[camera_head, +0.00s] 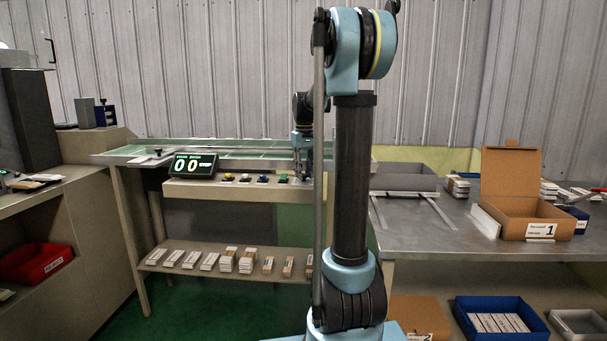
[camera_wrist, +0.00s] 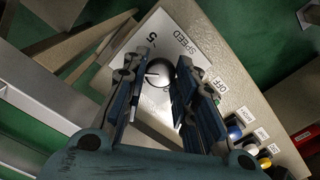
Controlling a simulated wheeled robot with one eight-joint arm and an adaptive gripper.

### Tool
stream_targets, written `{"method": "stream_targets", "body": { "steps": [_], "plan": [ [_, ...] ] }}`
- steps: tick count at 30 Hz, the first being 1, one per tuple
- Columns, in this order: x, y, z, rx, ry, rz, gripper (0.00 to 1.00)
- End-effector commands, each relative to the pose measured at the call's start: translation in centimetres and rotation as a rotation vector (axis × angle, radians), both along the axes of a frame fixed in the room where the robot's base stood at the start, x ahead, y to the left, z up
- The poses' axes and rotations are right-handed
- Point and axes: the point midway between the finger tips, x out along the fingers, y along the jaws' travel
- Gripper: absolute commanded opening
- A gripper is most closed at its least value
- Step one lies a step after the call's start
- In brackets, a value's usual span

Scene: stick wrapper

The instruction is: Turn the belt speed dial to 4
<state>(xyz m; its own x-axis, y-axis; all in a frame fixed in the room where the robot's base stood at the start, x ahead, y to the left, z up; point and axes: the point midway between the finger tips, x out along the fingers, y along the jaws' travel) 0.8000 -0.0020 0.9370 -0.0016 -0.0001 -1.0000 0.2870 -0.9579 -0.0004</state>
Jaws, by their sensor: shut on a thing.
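The speed dial (camera_wrist: 158,72) is a dark round knob on a pale plate (camera_wrist: 196,52) marked SPEED in the wrist view. A light pointer line on its face points left in the picture. A 5 shows on the plate at upper left; other scale marks are hidden by my fingers. My gripper (camera_wrist: 161,74) has one finger on each side of the dial and is shut on it. In the head view my gripper (camera_head: 302,163) is down at the right end of the control panel (camera_head: 225,190), and the dial is hidden there.
Several colored buttons, green (camera_wrist: 217,99), blue (camera_wrist: 234,131), white and yellow, line the panel beside the dial. A display (camera_head: 193,165) reads 00. Stick bundles lie on the shelf (camera_head: 205,252) below. A cardboard box (camera_head: 515,205) stands on the right table.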

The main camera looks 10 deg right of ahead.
Motion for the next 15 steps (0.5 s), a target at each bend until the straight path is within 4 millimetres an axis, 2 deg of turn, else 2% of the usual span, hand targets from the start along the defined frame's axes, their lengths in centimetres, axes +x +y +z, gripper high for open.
{"method": "stream_targets", "body": {
  "steps": [6, 15],
  "plan": [
    [0.26, -0.02, 0.1, -0.001, -0.005, -0.102, 0.03],
    [0.28, -0.01, 0.11, 0.0, -0.005, -0.157, 0.03]
  ]
}}
